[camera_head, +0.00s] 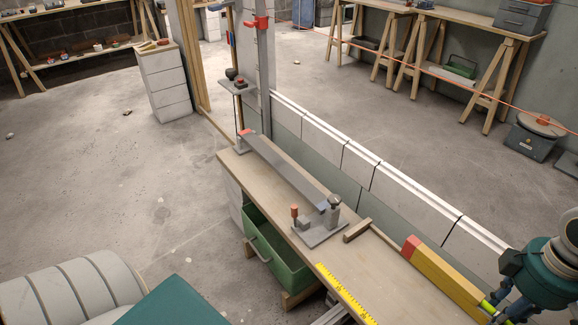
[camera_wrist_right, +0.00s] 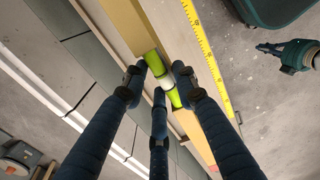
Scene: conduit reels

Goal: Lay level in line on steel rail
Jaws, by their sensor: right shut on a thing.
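The level is a long yellow bar (camera_head: 445,279) with a red end and a lime-green and white vial. It lies along the front right part of the bench. My right gripper (camera_wrist_right: 160,82) is shut around the level near the vial; the yellow body (camera_wrist_right: 113,25) runs beyond the fingers. The gripper hides the level's near end in the head view. I cannot tell whether it touches the bench. The steel rail (camera_head: 285,172) is a flat grey bar on the far part of the bench, apart from the level. My left gripper (camera_wrist_right: 268,50) is open and empty over the floor.
A fixture plate with an orange-topped pin and a knob (camera_head: 318,228) stands at the rail's near end. A wooden block (camera_head: 357,230) lies between it and the level. A yellow scale (camera_head: 345,293) runs along the bench edge. A low block wall (camera_head: 400,190) borders the bench.

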